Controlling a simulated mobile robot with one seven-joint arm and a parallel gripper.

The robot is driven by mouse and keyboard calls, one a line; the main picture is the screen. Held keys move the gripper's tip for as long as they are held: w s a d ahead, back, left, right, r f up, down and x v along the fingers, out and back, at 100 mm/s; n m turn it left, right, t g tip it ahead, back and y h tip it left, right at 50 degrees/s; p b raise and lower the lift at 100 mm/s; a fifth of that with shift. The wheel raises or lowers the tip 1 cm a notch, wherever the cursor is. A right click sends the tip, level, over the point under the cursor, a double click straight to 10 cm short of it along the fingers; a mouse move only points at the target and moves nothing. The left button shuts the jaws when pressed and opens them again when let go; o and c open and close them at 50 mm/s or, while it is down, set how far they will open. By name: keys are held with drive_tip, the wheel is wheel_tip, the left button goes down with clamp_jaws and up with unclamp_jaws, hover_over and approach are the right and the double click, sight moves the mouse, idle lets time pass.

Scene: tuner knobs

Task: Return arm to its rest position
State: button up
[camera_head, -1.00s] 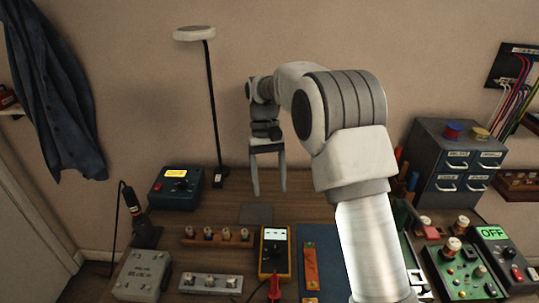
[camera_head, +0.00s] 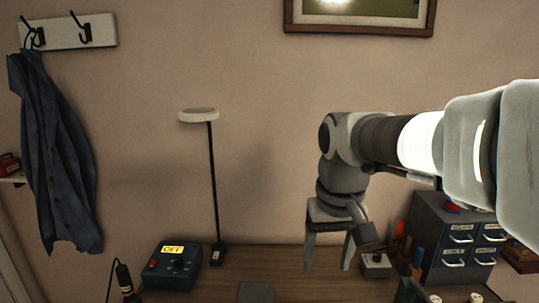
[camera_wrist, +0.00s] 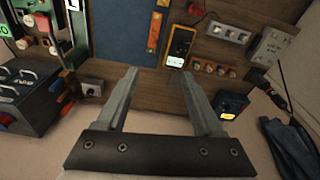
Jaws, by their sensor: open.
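My gripper (camera_head: 328,250) hangs fingers down at the back of the wooden bench (camera_head: 300,285), in front of the wall, right of the lamp. Its two fingers are apart with nothing between them. In the wrist view my gripper (camera_wrist: 165,95) is also open and empty, with bare bench wood beyond its fingertips. My arm reaches in from the right edge of the head view.
A lamp (camera_head: 213,185) and a dark blue box (camera_head: 172,265) reading "OFF" stand left of my gripper. A small grey box (camera_head: 375,266) and a drawer cabinet (camera_head: 455,240) are close on the right. A multimeter (camera_wrist: 179,45) lies on the bench.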

drive_tip(key=s+d+f+m+t, duration=0.1)
drive_tip(key=s+d+t, duration=0.3)
drive_tip(key=s, duration=0.8)
drive_tip(key=shift+f, duration=0.4)
drive_tip(key=shift+w, duration=0.1)
